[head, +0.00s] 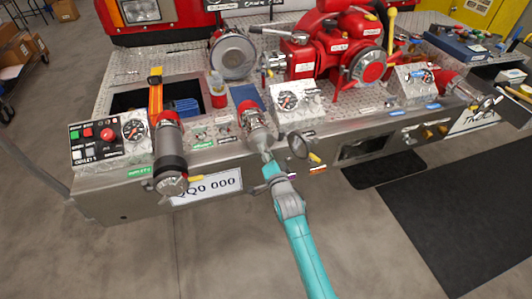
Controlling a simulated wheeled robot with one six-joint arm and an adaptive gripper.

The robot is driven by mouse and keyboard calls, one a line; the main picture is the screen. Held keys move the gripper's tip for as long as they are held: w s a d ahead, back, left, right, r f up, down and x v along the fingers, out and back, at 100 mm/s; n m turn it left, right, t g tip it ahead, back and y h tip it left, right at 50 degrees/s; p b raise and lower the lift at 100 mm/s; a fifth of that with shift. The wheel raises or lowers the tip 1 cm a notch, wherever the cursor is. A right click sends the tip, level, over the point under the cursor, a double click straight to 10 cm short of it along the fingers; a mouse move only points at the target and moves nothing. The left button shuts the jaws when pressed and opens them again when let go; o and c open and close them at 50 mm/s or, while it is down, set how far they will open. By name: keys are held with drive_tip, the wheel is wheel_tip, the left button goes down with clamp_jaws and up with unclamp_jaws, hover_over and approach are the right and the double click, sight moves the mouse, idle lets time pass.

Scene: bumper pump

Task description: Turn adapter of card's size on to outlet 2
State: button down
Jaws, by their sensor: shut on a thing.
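A silver, cone-shaped adapter (257,131) is at the front edge of the bumper, in the middle of the head view. Its narrow end points toward me. My gripper (266,158) is shut on this end, coming from below on my teal arm. The fingers are small here, and I cannot tell how far the adapter is seated on an outlet behind it. The outlet number there and the size on any card are too small to read.
A red pump (335,50) stands behind on the metal deck. A dark cylindrical nozzle (170,155) is at the left, by a control panel (103,135). The floor in front is clear.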

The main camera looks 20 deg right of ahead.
drive_tip(key=shift+w+r, duration=0.1)
drive_tip(key=shift+w, duration=0.2)
idle(0.6)
drive_tip(key=m, duration=0.4)
drive_tip(key=shift+m, duration=0.4)
drive_tip(key=shift+m, duration=0.3)
drive_tip(key=m, duration=0.3)
drive_tip(key=shift+m, duration=1)
